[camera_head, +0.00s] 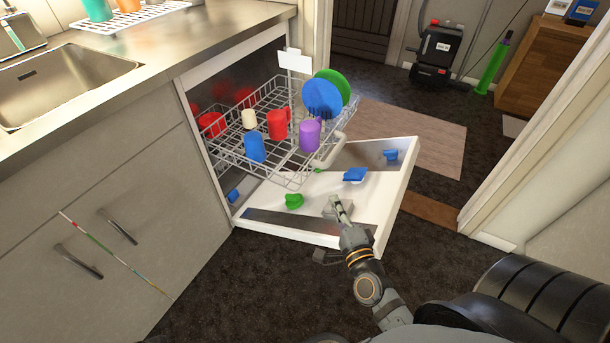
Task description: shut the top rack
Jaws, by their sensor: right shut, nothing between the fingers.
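The top rack (293,155) is a grey wire basket, slid out of the dishwasher under the counter. It holds red, blue, white and purple cups, with a blue plate (322,99) and a green plate (341,84) at its right. A pale handle (329,152) is on its front edge. My right gripper (339,206) is over the open dishwasher door (308,221), in front of and below the rack, apart from the handle. It is shut and looks empty. My left gripper is not in view.
The door lies folded down, with a green item (293,201) and blue items (354,175) on its inner face. The counter with the sink (60,85) is at left. A wall edge stands at right; dark floor is clear in front.

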